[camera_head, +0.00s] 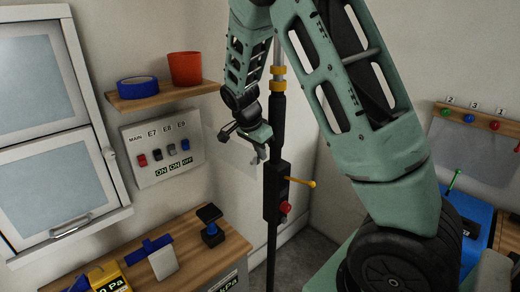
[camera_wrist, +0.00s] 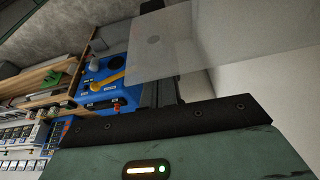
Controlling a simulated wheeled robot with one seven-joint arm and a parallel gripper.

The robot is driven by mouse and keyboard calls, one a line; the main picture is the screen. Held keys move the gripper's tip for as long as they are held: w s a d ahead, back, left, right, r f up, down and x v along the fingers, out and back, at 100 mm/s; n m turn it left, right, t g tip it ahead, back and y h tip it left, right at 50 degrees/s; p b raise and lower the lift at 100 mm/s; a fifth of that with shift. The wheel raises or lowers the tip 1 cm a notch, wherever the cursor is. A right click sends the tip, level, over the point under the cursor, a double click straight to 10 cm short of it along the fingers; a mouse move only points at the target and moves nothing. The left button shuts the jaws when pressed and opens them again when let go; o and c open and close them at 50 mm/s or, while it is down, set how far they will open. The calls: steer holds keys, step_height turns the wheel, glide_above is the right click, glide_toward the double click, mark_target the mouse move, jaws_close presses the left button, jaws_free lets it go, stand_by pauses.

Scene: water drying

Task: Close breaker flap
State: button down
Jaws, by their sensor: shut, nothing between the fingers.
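The breaker panel (camera_head: 147,172) is on the wall at the left in the head view, with a row of coloured switches facing out uncovered. A clear flap (camera_head: 228,153) stands open at its right side, faint against the white wall. My gripper (camera_head: 262,155) is shut and empty, overlapping the flap's right part in the head view. In the wrist view a translucent sheet (camera_wrist: 205,42), which looks like the flap, spans the upper middle just beyond my gripper. I cannot tell whether they touch. The fingertips are not clear in the wrist view.
A black post (camera_head: 271,225) with a yellow lever and red knob stands just below my gripper. A shelf (camera_head: 150,98) with a red cup (camera_head: 185,68) and blue tape (camera_head: 137,88) is above the panel. A wooden bench (camera_head: 190,232) is below; a white cabinet (camera_head: 50,150) is left.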

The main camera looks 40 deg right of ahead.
steer(key=shift+a, duration=0.55)
steer(key=w+a+m+g+p, duration=0.1)
steer(key=a+m, duration=0.3)
steer(key=a, duration=0.5)
steer(key=w+a+m+g+y+p, duration=0.1)
steer(key=w+a+m+p, duration=0.2)
steer(key=a, duration=0.5)
steer(key=shift+w+a+m+g+p, duration=0.15)
steer(key=shift+a+m+g+p, duration=0.2)
steer(key=shift+p, duration=0.3)
steer(key=shift+a, duration=0.15)
steer(key=shift+a+p, duration=0.35)
steer(key=shift+a, duration=0.25)
